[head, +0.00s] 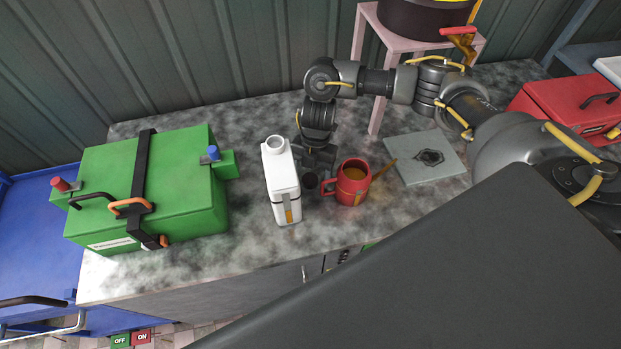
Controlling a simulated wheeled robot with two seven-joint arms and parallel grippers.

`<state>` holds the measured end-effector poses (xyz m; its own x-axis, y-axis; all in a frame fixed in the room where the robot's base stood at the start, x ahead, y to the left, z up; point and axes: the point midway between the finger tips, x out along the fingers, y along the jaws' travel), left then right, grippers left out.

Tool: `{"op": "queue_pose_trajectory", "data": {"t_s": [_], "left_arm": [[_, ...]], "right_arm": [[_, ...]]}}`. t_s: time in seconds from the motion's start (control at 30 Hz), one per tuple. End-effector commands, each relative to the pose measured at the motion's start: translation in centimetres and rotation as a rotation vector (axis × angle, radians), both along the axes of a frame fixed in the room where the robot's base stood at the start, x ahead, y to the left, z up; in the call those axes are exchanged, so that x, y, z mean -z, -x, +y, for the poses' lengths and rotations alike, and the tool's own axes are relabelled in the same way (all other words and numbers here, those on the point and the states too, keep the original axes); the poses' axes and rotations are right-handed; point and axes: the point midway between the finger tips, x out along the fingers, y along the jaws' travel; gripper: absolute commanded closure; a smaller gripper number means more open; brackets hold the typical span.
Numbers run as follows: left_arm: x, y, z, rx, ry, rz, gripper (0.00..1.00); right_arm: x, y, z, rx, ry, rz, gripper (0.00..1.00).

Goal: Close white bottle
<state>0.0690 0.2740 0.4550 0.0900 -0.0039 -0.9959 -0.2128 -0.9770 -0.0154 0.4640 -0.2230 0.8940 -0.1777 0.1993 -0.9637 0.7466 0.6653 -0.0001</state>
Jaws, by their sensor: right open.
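The white bottle (282,190) stands on the stone counter, with a handle and an orange and dark label strip low on its front. Its round neck (274,145) at the top left shows no cap on it. My right gripper (318,164) is open, pointing down just right of and behind the bottle. The bottle partly hides it, so I cannot tell whether they touch. A small dark round thing (310,181) shows below the gripper, between bottle and mug; I cannot tell whether it is a cap. My left gripper is not in view.
A red mug (352,187) with brown contents and a stick stands close right of the gripper. A grey slab (425,165) lies farther right. A green strapped box (150,185) stands at left, a red box (570,105) at far right. The counter between green box and bottle is clear.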

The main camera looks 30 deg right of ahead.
Motion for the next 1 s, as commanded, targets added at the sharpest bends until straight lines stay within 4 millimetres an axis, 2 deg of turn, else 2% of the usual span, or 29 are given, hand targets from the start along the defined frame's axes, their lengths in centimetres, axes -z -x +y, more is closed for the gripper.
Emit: {"op": "queue_pose_trajectory", "data": {"t_s": [0.17, 0.53, 1.0], "left_arm": [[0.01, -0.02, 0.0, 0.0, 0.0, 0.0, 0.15], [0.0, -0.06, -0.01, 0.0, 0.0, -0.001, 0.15], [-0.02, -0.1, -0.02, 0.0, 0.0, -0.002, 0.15]], "right_arm": [[-0.02, -0.01, 0.0, 0.0, 0.0, 0.0, 0.3], [-0.04, -0.01, 0.01, 0.0, 0.0, 0.0, 0.76], [-0.39, -0.06, -0.01, -0.001, -0.001, -0.001, 0.77]]}}
